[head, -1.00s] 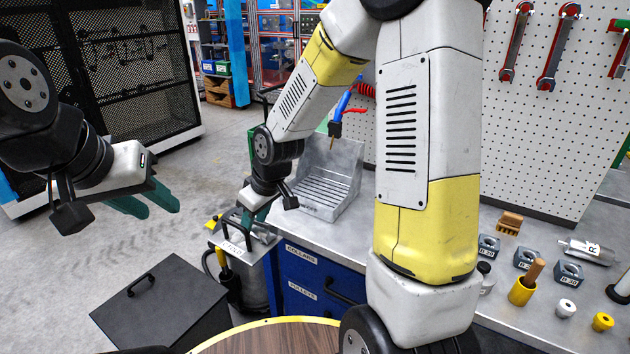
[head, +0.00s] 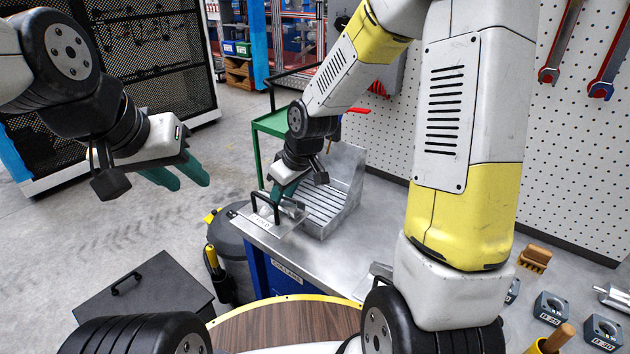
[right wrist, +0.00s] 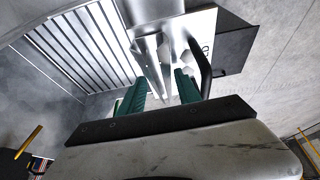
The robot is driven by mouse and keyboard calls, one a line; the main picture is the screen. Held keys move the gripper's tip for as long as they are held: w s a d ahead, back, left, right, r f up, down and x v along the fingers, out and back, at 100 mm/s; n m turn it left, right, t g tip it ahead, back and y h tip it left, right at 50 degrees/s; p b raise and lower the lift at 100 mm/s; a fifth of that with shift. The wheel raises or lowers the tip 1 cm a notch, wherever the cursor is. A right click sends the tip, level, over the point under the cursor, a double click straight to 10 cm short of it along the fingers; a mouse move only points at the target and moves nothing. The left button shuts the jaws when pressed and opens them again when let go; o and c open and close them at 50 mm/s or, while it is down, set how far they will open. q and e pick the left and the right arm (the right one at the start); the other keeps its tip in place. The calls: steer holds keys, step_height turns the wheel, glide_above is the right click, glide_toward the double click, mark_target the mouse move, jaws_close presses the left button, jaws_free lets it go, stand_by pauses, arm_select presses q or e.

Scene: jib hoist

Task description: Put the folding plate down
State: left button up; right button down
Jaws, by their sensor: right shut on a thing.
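The folding plate (head: 262,231) is a flat grey metal plate with a black bar handle and a small label. It is at the left end of the steel bench top in the head view. My right gripper (head: 281,193) is shut on it from above; I cannot tell whether its underside touches the bench. In the right wrist view the plate (right wrist: 187,25) lies beyond the green fingers (right wrist: 160,88), with its black handle to the right. My left gripper (head: 182,177) is open and empty over the floor on the left.
A ribbed steel angle block (head: 336,200) stands on the bench (head: 375,225) right beside the plate. A grey bin (head: 232,262) and a dark box (head: 150,290) stand left of the bench. Marked blocks (head: 551,307) sit at the right. A green cart (head: 270,124) is behind.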

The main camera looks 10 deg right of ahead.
steer(key=w+d, duration=1.1)
steer(key=shift+w+d+f, duration=0.15)
steer(key=shift+f, duration=1)
steer(key=shift+w+d+f, duration=0.1)
steer(key=shift+d+f, duration=0.05)
steer(key=shift+f, duration=1)
steer(key=shift+w+d+f, duration=0.15)
steer(key=shift+f, duration=1)
steer(key=c, duration=0.9)
jaws_free()
steer(key=shift+f, duration=0.2)
steer(key=shift+o, duration=0.2)
